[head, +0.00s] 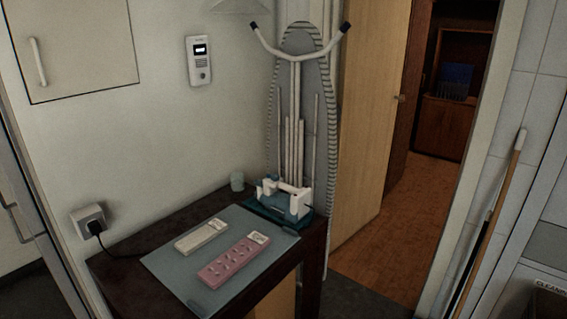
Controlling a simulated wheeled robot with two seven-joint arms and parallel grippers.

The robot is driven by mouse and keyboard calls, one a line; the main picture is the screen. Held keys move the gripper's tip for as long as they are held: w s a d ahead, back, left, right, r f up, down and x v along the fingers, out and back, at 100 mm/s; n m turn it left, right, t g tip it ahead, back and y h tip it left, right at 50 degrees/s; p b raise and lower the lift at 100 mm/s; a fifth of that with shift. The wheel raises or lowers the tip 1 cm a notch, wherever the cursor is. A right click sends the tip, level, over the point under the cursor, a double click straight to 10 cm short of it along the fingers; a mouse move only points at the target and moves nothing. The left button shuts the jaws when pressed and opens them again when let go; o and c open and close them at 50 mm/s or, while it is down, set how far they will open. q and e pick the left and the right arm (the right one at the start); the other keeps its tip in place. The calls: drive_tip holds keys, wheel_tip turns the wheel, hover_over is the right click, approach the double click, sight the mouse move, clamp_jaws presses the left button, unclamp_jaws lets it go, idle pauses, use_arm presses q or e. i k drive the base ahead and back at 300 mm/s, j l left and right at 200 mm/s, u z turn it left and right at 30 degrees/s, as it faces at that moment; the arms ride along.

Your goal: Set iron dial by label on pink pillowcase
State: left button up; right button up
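A folded pink pillowcase (228,263) with pale marks lies on a grey-blue mat (172,272) on a dark table. A small white label (258,238) sits at its far right end; its print is too small to read. A white and teal device, seemingly the iron (297,199), stands on a teal base at the back right of the table. Its dial and setting cannot be made out. Neither of my grippers shows in the head view.
A folded cream cloth (199,238) with its own label (217,223) lies left of the pillowcase. A small pale green cup (237,181) stands behind. An ironing board (303,85) leans upright behind the table. A plugged-in cord (104,245) runs to the table's left.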

sight(275, 177)
drive_tip(key=i+l, duration=0.25)
drive_tip(key=i, duration=0.15)
drive_tip(key=i+l, duration=0.2)
drive_tip(key=i, duration=0.2)
drive_tip(key=i+l, duration=0.25)
drive_tip(key=i, duration=0.15)
